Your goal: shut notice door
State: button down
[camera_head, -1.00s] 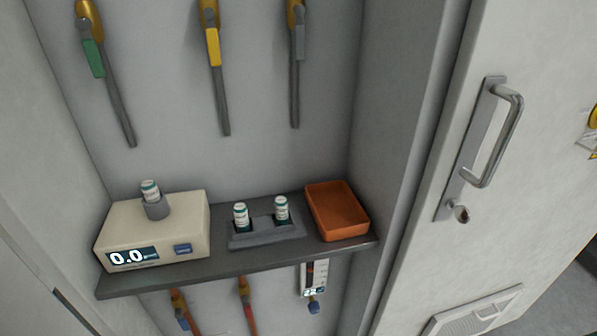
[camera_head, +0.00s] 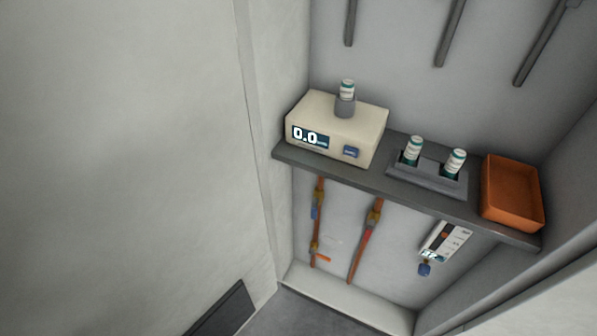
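No notice shows in view now. A large pale panel (camera_head: 120,130) fills the left side, with no handle in sight; I cannot tell whether it is a door or a wall. A pale surface (camera_head: 560,305) cuts across the lower right corner; it may be part of the handled door seen earlier, but too little shows to tell. My gripper is not in view.
The recess has a dark shelf (camera_head: 355,172) with a cream meter (camera_head: 340,125) reading 0.0, a vial holder (camera_head: 425,178) and an orange tray (camera_head: 512,192). Pipes (camera_head: 368,235) and a flow gauge (camera_head: 445,242) are below. A dark rectangle (camera_head: 222,312) is at lower left.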

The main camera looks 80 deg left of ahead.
aim_at(132, 204)
jog(key=k, duration=2.35)
jog(key=u, duration=1.3)
jog(key=k, duration=0.35)
jog(key=u, duration=0.7)
jog(key=i, duration=0.5)
jog(key=z, duration=0.3)
